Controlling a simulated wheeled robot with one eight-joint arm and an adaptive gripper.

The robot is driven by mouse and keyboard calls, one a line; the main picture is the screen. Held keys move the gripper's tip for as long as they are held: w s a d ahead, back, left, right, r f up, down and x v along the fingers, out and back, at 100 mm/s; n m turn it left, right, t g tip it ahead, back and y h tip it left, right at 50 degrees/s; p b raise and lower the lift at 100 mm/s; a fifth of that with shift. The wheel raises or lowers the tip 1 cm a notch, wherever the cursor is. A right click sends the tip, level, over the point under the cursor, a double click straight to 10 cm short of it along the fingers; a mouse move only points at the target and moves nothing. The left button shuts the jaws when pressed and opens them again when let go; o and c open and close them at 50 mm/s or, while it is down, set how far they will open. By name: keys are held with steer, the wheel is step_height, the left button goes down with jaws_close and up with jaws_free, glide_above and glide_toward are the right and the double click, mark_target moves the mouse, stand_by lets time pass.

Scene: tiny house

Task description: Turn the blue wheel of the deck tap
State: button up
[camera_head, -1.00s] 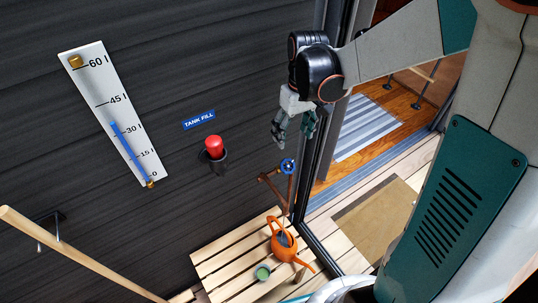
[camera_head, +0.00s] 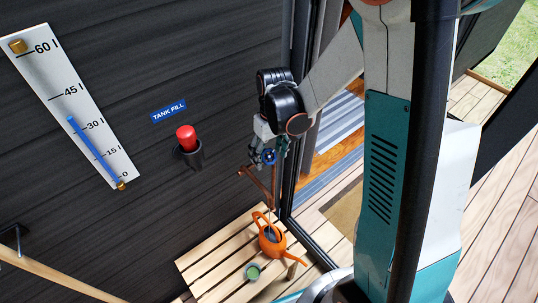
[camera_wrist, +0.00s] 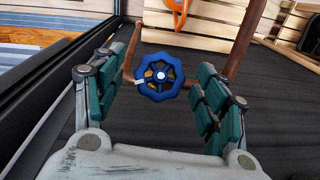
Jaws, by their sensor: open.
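The blue wheel (camera_wrist: 160,77) of the deck tap shows in the wrist view, facing the camera, with a white mark at its left side. It sits between the two green-padded fingers of my open gripper (camera_wrist: 158,95), with a gap on both sides. Copper pipe (camera_wrist: 237,45) runs behind it. In the head view the blue wheel (camera_head: 269,156) is partly hidden by my gripper (camera_head: 265,153), which is at the wheel. The copper pipe (camera_head: 258,182) goes down toward the bench.
An orange watering can (camera_head: 271,241) and a green cup (camera_head: 252,271) stand on a slatted wooden bench (camera_head: 215,262) below. A red button (camera_head: 187,138) under the "TANK FILL" sign (camera_head: 168,111) and a gauge board (camera_head: 75,105) are on the dark wall. A door frame is close at right.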

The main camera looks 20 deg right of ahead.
steer(key=shift+c, duration=0.2)
steer(key=c, duration=1)
steer(key=shift+d+f+m+y+b, duration=0.1)
steer(key=shift+d+m+y+b, duration=0.15)
steer(key=shift+m+y, duration=0.6)
steer(key=shift+a+m+y, duration=0.1)
steer(key=shift+m+y, duration=0.35)
steer(key=shift+m, duration=0.5)
steer(key=o, duration=1)
steer(key=shift+o, duration=0.2)
steer(key=v, duration=1.2)
